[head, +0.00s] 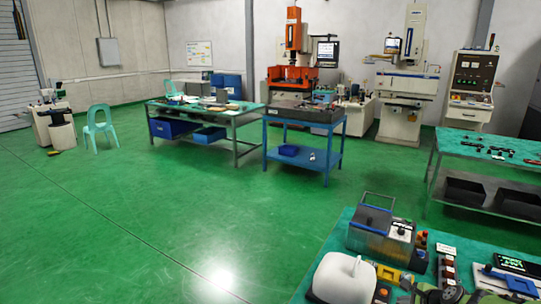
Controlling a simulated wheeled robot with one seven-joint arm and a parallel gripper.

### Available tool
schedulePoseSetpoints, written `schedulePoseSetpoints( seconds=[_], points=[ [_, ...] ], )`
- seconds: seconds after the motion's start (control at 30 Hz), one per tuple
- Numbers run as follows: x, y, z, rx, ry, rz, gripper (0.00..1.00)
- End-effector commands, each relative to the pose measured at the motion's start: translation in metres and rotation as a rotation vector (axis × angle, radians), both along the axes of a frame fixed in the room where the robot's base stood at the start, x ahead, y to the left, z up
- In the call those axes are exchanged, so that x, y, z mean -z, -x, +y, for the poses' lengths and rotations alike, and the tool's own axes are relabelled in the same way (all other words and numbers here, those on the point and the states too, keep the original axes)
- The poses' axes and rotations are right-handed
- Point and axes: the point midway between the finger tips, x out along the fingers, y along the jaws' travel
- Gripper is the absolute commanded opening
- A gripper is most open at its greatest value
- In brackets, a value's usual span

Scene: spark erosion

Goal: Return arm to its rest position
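My gripper does not show in the head view, so its state cannot be seen.
The near table (338,243) at bottom right holds a grey box with a handle (380,228), tools and small devices. A steel table (455,143) stands behind it. A blue cart (305,140), green-topped workbench (210,112) and green chair (100,125) stand farther back. The green floor (150,215) is clear at left.

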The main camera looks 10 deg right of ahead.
Motion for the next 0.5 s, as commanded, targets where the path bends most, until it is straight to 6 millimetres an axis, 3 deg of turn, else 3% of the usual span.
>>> schedulePoseSetpoints(
  seconds=[0.27, 0.37, 0.5],
  points=[
    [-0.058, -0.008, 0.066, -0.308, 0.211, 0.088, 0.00],
    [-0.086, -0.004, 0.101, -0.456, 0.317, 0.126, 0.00],
    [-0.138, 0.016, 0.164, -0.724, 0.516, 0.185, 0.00]
  ],
)
